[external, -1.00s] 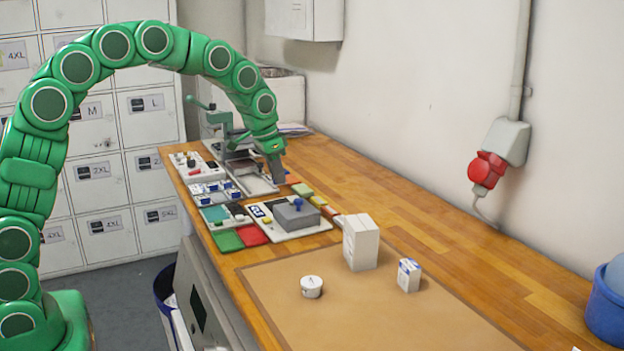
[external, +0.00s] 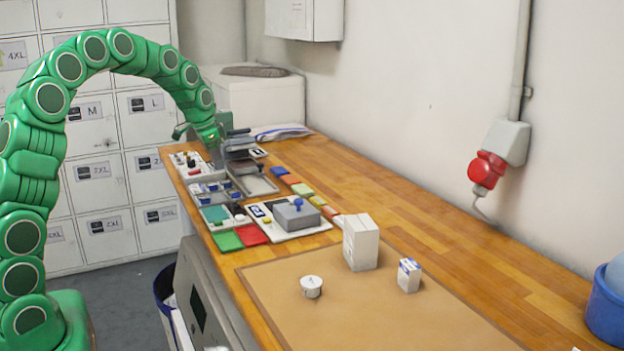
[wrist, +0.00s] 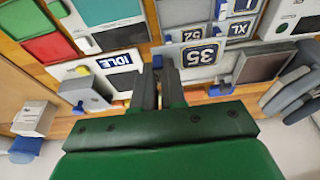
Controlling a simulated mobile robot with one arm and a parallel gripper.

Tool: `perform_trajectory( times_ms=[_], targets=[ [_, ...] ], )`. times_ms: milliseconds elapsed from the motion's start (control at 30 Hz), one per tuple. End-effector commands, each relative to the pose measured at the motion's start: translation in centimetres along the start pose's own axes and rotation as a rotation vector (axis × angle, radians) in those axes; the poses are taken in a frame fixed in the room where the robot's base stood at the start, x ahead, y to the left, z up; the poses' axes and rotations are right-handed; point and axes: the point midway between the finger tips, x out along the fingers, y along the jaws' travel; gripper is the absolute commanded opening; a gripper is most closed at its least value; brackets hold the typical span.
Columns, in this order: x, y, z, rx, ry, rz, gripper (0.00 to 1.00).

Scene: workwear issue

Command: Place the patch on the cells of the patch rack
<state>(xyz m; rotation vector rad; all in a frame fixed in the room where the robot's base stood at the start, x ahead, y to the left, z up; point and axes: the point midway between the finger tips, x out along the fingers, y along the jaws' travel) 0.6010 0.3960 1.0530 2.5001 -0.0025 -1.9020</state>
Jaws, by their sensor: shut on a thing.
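My gripper (wrist: 159,88) points down over the workwear kit, its two dark fingers shut close together. What they hold is mostly hidden between them; a small dark piece at the fingertips looks like the patch (wrist: 157,62). Just beyond the fingers in the wrist view lies a pale rack with framed cells (wrist: 190,72) and dark labels with white figures, likely the patch rack. In the external view my gripper (external: 217,152) is above the far left end of the bench, and the patch cannot be made out there.
A grey block with a blue knob (external: 297,213) stands on a white board. Green (external: 227,240) and red (external: 251,233) pads lie at the near edge. A press-like stand (external: 238,145) rises close to my gripper. White boxes (external: 361,243) and a round tub (external: 311,286) stand nearer.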

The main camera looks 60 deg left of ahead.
Motion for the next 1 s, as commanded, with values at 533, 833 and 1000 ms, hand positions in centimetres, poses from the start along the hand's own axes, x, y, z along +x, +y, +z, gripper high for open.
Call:
perform_trajectory(
  times_ms=[533, 833, 1000],
  targets=[
    [3.9, 0.0, 1.1, 0.000, 0.000, 0.000, 0.00],
    [6.1, 0.1, 1.8, -0.001, -0.004, 0.003, 0.00],
    [7.5, 0.0, 2.1, -0.002, 0.000, 0.000, 0.00]
  ],
)
